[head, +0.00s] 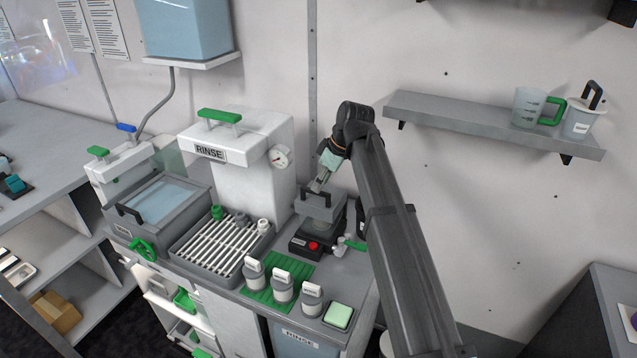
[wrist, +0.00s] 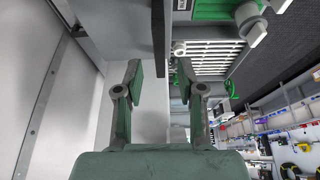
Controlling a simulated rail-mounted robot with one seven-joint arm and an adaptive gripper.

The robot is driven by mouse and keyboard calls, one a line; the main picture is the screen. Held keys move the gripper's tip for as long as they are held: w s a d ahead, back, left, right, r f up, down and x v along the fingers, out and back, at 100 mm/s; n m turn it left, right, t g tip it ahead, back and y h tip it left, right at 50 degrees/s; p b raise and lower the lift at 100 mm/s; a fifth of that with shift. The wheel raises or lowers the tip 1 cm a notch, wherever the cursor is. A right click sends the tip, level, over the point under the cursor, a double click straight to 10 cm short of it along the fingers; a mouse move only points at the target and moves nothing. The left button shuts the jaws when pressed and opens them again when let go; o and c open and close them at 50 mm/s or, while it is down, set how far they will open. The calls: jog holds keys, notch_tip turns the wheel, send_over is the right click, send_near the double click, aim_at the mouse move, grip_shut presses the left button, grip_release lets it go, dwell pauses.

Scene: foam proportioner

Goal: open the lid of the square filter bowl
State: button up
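A squarish grey unit, which looks like the square filter bowl, has a grey lid (head: 321,205) that appears closed. It sits on a dark base with a red button (head: 313,245) on the counter. My gripper (head: 317,186) points down at the top of this lid, at its back edge. In the wrist view my gripper (wrist: 159,76) is open, its two fingers apart with nothing clamped between them. A dark bar (wrist: 158,40), perhaps the lid's handle, lies ahead between the fingertips. I cannot tell whether it touches either finger.
A white RINSE housing (head: 236,160) stands to the left, beside a slatted drain tray (head: 222,250) and a lidded grey basin (head: 160,205). A wall shelf (head: 480,123) with a jug (head: 528,106) is at right.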

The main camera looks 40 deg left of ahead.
jog(key=shift+x, duration=1.25)
grip_shut()
jog(key=shift+w+a, duration=0.1)
